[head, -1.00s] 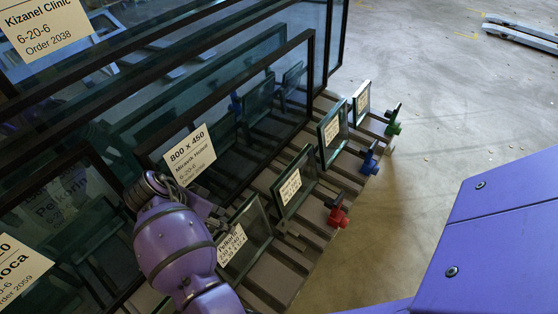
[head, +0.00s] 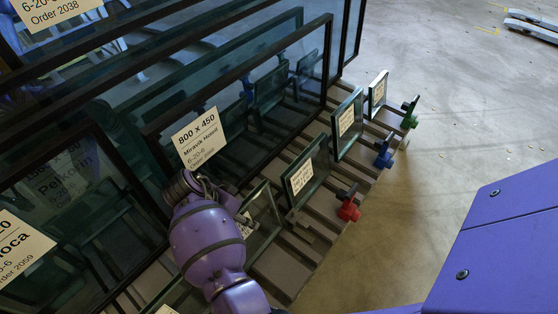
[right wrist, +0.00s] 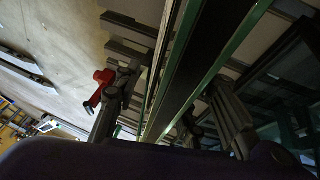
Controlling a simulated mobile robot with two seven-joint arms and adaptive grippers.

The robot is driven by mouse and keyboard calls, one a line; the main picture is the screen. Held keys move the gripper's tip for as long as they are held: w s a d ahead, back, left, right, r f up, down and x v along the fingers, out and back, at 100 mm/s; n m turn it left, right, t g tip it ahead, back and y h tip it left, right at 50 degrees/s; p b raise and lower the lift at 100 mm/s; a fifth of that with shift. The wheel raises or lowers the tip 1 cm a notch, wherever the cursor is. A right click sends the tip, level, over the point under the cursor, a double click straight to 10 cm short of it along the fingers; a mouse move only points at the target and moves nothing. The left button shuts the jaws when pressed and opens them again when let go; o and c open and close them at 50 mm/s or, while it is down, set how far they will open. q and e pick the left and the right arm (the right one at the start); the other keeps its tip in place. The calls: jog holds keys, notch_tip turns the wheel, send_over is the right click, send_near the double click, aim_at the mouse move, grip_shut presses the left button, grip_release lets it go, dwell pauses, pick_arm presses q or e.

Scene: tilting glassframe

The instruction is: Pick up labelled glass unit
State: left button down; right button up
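Several small labelled glass units stand upright in the slatted rack in the head view. The nearest unit (head: 264,207) is partly behind my right arm, which hides most of its label. Beyond it stand a second unit (head: 315,160), a third (head: 353,112) and a smaller one (head: 381,84), each with a cream label too small to read here. My right gripper (right wrist: 170,108) shows in the right wrist view with its dark fingers apart. Green-edged glass (right wrist: 228,50) runs between the fingers; I cannot tell whether they touch it. My left gripper is not in view.
A large framed pane (head: 290,72) labelled 800 x 450 stands close behind the small units, with more large panes to the left. Red (head: 348,207), blue (head: 384,156) and green (head: 410,118) clamps stick out at the rack's edge.

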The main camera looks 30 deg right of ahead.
jog(key=shift+w+f, duration=0.15)
jog(key=shift+w, duration=0.05)
dwell(0.5)
grip_shut()
jog(key=shift+w, duration=0.1)
dwell(0.4)
